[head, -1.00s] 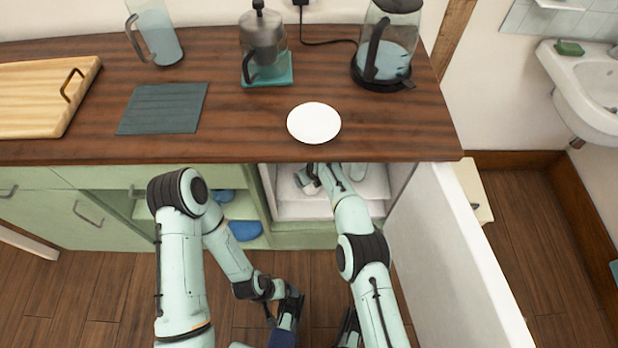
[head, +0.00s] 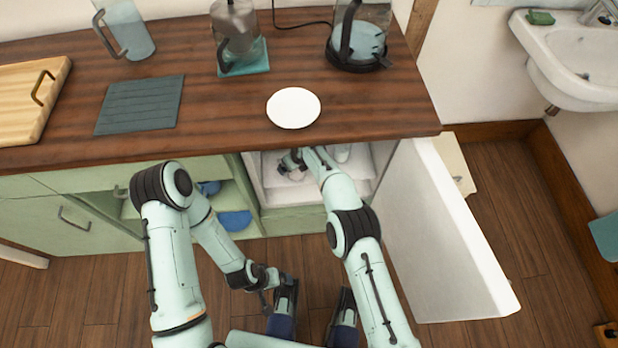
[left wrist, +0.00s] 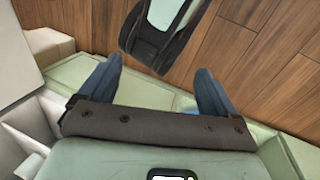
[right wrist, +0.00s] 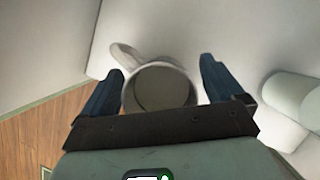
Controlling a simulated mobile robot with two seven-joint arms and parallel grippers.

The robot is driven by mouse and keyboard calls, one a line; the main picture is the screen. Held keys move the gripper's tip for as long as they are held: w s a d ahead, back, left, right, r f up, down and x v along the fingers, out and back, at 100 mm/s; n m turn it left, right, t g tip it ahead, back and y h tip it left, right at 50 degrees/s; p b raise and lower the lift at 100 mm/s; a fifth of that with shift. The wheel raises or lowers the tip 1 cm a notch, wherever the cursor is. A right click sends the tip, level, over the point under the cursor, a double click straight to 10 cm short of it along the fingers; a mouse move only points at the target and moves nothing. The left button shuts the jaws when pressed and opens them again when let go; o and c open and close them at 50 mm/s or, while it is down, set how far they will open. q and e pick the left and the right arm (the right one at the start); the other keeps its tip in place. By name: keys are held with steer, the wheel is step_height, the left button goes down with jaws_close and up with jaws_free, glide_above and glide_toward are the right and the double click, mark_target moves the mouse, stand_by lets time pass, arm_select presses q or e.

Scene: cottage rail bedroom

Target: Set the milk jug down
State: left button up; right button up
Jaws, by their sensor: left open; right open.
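The milk jug (right wrist: 160,88) is a whitish, round, open-topped vessel with a handle, seen from above in the right wrist view. It rests on the white floor or shelf inside the open fridge (head: 272,196). My right gripper (right wrist: 163,67) is open, with one blue finger on each side of the jug; I cannot tell whether they touch it. In the head view my right arm reaches under the counter into the fridge, where the jug is hard to make out. My left gripper (left wrist: 158,68) is open and empty, low in front of the cabinets.
A pale cylinder (right wrist: 292,96) stands right of the jug. The white fridge door (head: 437,235) hangs open on the right. The wooden counter (head: 225,130) overhangs the fridge and bears a white plate (head: 293,108), a dark mat (head: 140,104), a cutting board (head: 25,95) and a kettle (head: 358,40).

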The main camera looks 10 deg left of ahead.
mark_target(301, 178)
steer(key=s+d+p, duration=0.2)
steer(key=shift+s+d+r+p, duration=0.25)
steer(key=shift+d+r+p, duration=0.05)
steer(key=shift+d+p, duration=0.1)
arm_select(q)
steer(key=s+d+r+g+p, duration=0.1)
steer(key=s+r, duration=0.3)
steer(key=shift+d+r+h, duration=0.25)
steer(key=shift+r+h, duration=0.05)
steer(key=shift+r, duration=0.1)
arm_select(e)
steer(key=s+d, duration=0.5)
steer(key=d, duration=0.1)
steer(key=shift+s+f, duration=0.2)
steer(key=shift+s, duration=0.15)
arm_select(q)
steer(key=shift+s, duration=0.1)
